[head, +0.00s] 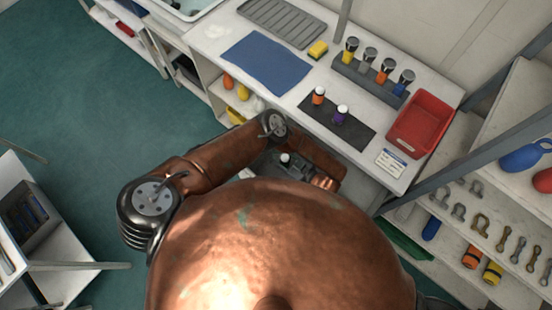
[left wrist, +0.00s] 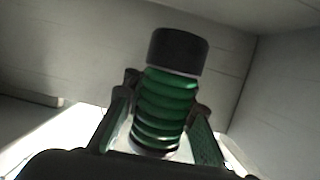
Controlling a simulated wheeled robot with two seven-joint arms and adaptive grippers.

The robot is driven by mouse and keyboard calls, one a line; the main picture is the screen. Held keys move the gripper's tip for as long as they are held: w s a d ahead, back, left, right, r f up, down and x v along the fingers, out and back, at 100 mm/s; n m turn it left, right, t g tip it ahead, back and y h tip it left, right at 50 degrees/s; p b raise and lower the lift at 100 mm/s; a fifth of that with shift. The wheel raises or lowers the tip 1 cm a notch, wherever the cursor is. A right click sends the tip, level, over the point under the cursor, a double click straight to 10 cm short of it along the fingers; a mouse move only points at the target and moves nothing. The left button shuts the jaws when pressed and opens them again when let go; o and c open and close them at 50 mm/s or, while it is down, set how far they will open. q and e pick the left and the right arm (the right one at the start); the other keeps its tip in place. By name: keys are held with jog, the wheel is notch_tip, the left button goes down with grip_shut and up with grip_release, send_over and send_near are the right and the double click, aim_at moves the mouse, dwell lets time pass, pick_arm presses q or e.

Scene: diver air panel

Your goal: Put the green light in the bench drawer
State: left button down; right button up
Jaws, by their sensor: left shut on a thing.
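The green light (left wrist: 165,105) is a ribbed green cylinder with a black cap, seen close up in the left wrist view. My left gripper (left wrist: 160,128) is shut around its lower part, and the cap end sticks out beyond the fingers. Pale grey walls meeting in a corner (left wrist: 255,45) lie behind it; I cannot tell whether they belong to the bench drawer. In the head view my left gripper (head: 284,164) is low at the bench front, partly hidden by my arm and body. The drawer cannot be made out clearly. My right gripper is out of view.
The white bench top (head: 225,30) carries a blue mat (head: 265,63), a rack (head: 365,78) of capped cylinders, a dark mat (head: 318,108) with two small bottles, and a red bin (head: 420,124). Shelves with shackles (head: 480,222) stand at the right.

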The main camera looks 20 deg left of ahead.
pick_arm(q)
jog(key=shift+f+b, duration=1)
jog(key=shift+f, duration=1.55)
jog(key=shift+f, duration=0.2)
jog(key=c, duration=1.6)
grip_release()
jog(key=shift+r, duration=0.15)
jog(key=shift+d+r, duration=0.1)
jog(key=shift+d, duration=0.1)
jog(key=v, duration=1.1)
jog(key=shift+s+d, duration=0.15)
jog(key=shift+d, duration=0.1)
